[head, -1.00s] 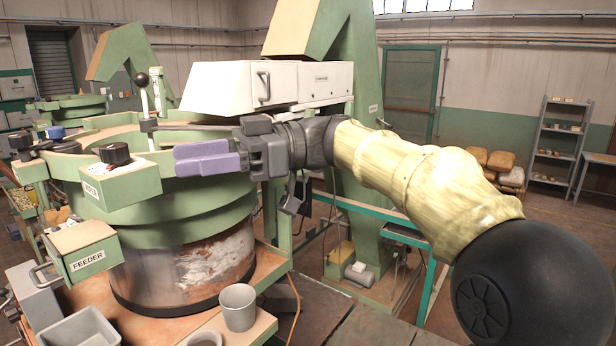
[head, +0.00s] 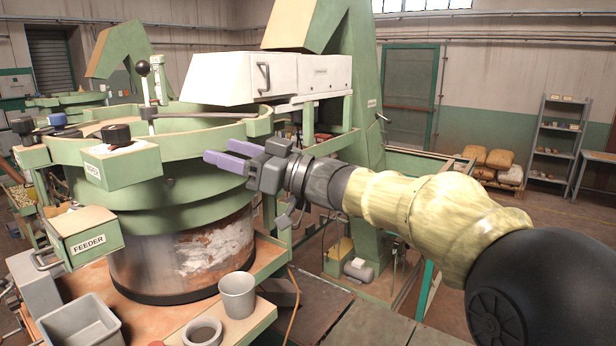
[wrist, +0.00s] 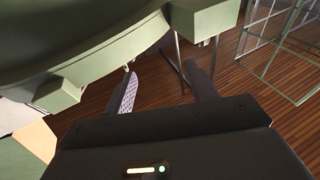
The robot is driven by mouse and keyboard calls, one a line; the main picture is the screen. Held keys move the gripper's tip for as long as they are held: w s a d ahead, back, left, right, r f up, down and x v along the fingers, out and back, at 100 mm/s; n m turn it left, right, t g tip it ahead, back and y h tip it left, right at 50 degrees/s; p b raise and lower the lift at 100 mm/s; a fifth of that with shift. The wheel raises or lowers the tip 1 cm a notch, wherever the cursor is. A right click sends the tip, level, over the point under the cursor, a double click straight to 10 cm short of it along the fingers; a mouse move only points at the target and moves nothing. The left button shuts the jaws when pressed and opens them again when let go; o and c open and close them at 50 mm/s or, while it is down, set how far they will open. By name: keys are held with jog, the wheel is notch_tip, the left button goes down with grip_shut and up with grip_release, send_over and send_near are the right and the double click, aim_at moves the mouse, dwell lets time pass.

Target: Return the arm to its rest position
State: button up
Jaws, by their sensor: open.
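My gripper (head: 226,156) is open and empty in the head view, its two purple fingers pointing left. It hangs in front of the right side of the large green hopper (head: 190,188), and I cannot tell how wide the gap to it is. In the wrist view my gripper (wrist: 165,92) shows its two fingers apart with nothing between them, and the green hopper rim (wrist: 100,50) passes close above and to the left. My arm runs from the lower right of the head view up to the gripper.
A white cabinet (head: 222,78) stands behind and above the gripper. A grey cup (head: 238,295), a grey ring (head: 203,332) and a grey bin (head: 80,325) sit on the ledge below. A shelf (head: 556,138) and sacks (head: 497,160) stand far right. Floor at right is open.

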jog(key=w+d+f+m+t+h+b, duration=0.1)
jog(key=w+d+f+m+t+h, duration=0.3)
jog(key=f, duration=0.2)
jog(key=w+d+f+m+t+h+b, duration=0.1)
jog(key=w+d+f+m+t+h, duration=0.25)
jog(key=f, duration=0.25)
jog(key=s+d+f+m+h+b, duration=0.1)
jog(key=d+f+m+h, duration=0.1)
jog(key=d+f+h, duration=0.35)
jog(key=s+d+f+m+h+b, duration=0.1)
jog(key=d+f+m+h, duration=0.2)
jog(key=d+f, duration=0.55)
jog(key=s+d+f+m+g+h+b, duration=0.1)
jog(key=s+f+g, duration=0.4)
jog(key=s+f, duration=0.6)
jog(key=s+d+f+m+g+h+b, duration=0.1)
jog(key=s+d+f+g, duration=0.4)
jog(key=s+f, duration=0.6)
jog(key=shift+d+f+h+b, duration=0.15)
jog(key=shift+f+h+b, duration=0.35)
jog(key=shift+f+h, duration=0.4)
jog(key=shift+s, duration=0.15)
